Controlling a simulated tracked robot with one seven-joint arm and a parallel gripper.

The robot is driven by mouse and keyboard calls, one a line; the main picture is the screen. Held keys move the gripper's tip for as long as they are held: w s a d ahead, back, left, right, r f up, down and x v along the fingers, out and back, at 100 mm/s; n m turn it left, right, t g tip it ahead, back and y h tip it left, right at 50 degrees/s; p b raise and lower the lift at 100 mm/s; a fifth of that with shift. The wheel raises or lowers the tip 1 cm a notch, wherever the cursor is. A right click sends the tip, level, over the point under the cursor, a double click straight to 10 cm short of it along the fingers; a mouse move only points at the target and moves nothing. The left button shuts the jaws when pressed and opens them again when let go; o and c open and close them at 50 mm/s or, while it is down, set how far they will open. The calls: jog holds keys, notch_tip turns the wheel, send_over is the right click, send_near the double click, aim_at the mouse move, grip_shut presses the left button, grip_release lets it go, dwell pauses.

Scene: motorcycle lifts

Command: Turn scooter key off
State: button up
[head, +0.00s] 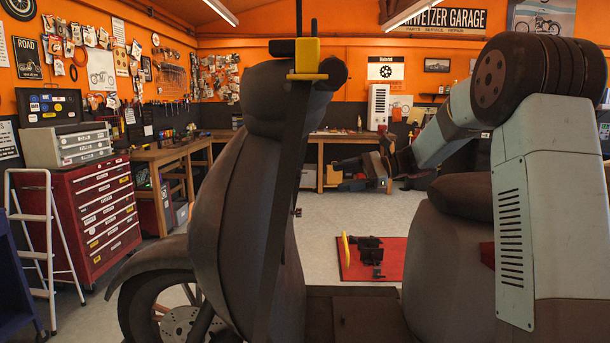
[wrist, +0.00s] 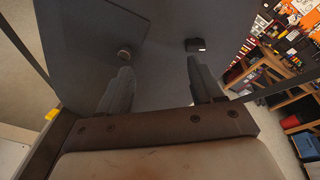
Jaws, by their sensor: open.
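The dark grey scooter stands across the middle of the head view, its front shield (head: 243,200) on the left and its seat (head: 455,195) on the right. A small dark fitting (head: 297,212) sticks out of the shield's seat-facing side. My gripper (head: 341,165) reaches in from the right and points at the shield. In the wrist view my gripper (wrist: 160,65) is open and empty, facing the grey panel (wrist: 165,25). A round knob (wrist: 124,55) sits near the left fingertip and a dark block (wrist: 195,45) near the right one. I cannot tell which is the key.
A red mat (head: 385,260) with dark parts lies on the floor beyond. A red tool chest (head: 90,215) and a white stepladder (head: 45,240) stand at left. Workbenches (head: 160,155) line the walls.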

aim_at(297, 174)
jog(key=w+d+f+m+y, duration=0.1)
jog(key=w+d+y, duration=0.1)
jog(key=w, duration=0.4)
jog(key=a, duration=1.4)
jog(key=shift+w+t, duration=0.2)
jog(key=shift+t, duration=0.1)
